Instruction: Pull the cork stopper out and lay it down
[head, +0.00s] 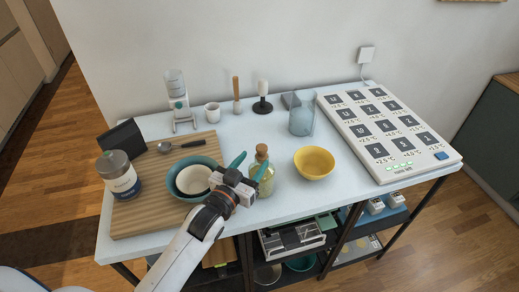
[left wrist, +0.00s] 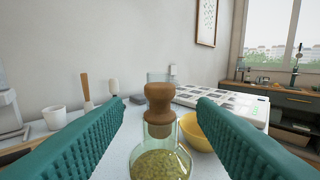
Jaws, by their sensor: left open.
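A cork stopper (head: 261,150) with a rounded knob top sits in the neck of a clear glass bottle (head: 265,182) with greenish contents. The bottle stands upright on the white table. In the left wrist view the cork stopper (left wrist: 159,106) is centred between the fingers, and the bottle (left wrist: 160,163) is below it. My left gripper (head: 248,166) has teal fingers and is open, with one finger on each side of the bottle's neck area in the head view. Whether a finger touches the bottle cannot be told. My right gripper is not in view.
A yellow bowl (head: 314,162) stands close right of the bottle. Nested bowls (head: 176,180) and a jar (head: 119,177) are on a wooden board (head: 140,222) at left. A blue glass pitcher (head: 301,119) and a large panel (head: 412,160) are farther right. Bare table lies behind the bottle.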

